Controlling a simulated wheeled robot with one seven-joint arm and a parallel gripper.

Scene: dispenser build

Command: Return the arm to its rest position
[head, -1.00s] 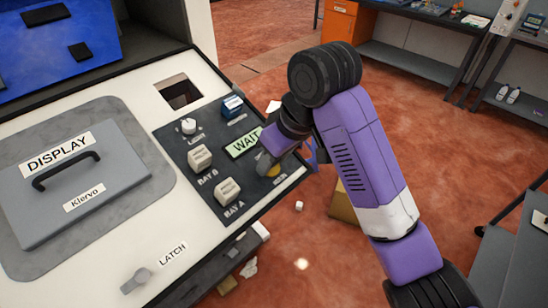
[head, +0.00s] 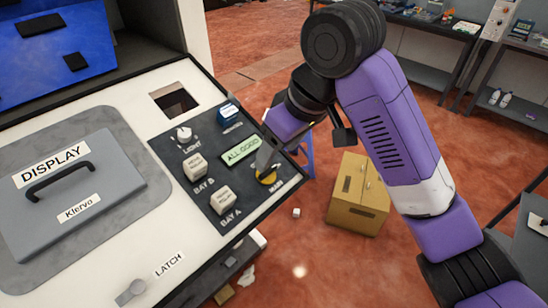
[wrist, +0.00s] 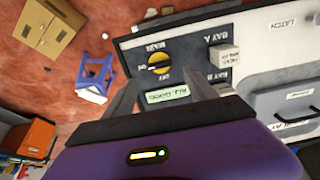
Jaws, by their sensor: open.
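My gripper (head: 268,158) is by the right edge of the dispenser's dark control panel (head: 238,205), near the yellow main knob (head: 267,177). In the wrist view my gripper (wrist: 158,92) shows two grey fingers spread apart with nothing between them, and the main knob (wrist: 159,63) lies beyond the tips. The small green screen (head: 241,150) reads "ALL GOOD". My purple arm reaches in from the right. In the head view the far finger is partly hidden.
The panel also has Bay A (head: 223,199) and Bay B (head: 195,167) switches and a light knob (head: 184,134). A cardboard box (head: 358,195) stands on the red floor. A blue stool (wrist: 94,75) is beside the dispenser. Grey benches line the back right.

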